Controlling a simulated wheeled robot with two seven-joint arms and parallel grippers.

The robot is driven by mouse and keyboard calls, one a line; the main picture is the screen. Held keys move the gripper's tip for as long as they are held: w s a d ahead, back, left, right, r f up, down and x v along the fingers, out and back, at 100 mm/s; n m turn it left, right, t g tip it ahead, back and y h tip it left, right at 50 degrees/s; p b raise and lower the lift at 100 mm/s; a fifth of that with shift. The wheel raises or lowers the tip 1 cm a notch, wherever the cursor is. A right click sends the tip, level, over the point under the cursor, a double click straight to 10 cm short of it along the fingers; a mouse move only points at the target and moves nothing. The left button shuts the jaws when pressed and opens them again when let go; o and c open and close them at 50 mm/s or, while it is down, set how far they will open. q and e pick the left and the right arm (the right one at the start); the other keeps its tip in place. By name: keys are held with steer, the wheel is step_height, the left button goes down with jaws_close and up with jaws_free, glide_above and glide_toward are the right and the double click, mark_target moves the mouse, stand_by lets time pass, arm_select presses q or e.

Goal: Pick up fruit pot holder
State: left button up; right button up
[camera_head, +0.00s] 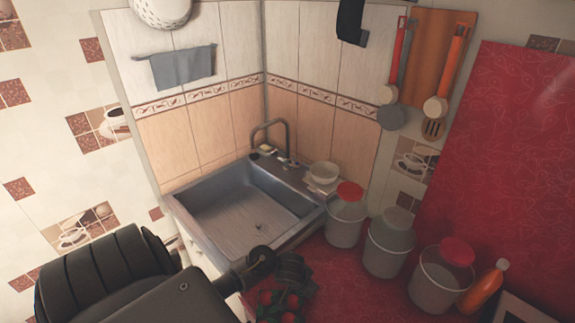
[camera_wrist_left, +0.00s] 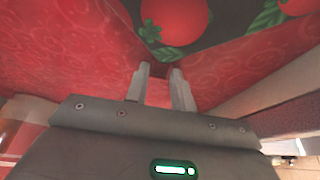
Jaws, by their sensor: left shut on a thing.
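The fruit pot holder (camera_head: 278,303) is dark with red fruit and green leaves. It is at the bottom centre of the head view, on the red counter side, partly hidden by my left arm. It also shows at the top of the left wrist view (camera_wrist_left: 213,42), spread beyond the fingertips. My left gripper (camera_wrist_left: 160,70) is shut on the near corner of the pot holder, its fingers a small gap apart. In the head view my left gripper (camera_head: 290,270) is dark and close above the cloth. My right gripper is not in view.
A steel sink (camera_head: 245,215) lies behind the gripper. White buckets with red and grey tops (camera_head: 345,222) line the red counter (camera_head: 345,275) on the right, with an orange bottle (camera_head: 484,288) beyond. Utensils hang on the wall above. Some counter in front of the buckets is clear.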

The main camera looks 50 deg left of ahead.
mark_target(293, 301)
arm_select(q)
steer(key=shift+r, duration=0.1)
steer(key=p+v, duration=0.1)
steer(key=v, duration=0.1)
steer(key=w+p+v, duration=0.1)
steer(key=p+v, duration=0.1)
steer(key=shift+r, duration=0.35)
steer(key=s+r+p, duration=0.4)
steer(key=s+r, duration=0.4)
steer(key=s, duration=0.5)
steer(key=shift+s+d+r, duration=0.2)
steer(key=shift+s+d, duration=0.05)
steer(key=shift+w, duration=0.1)
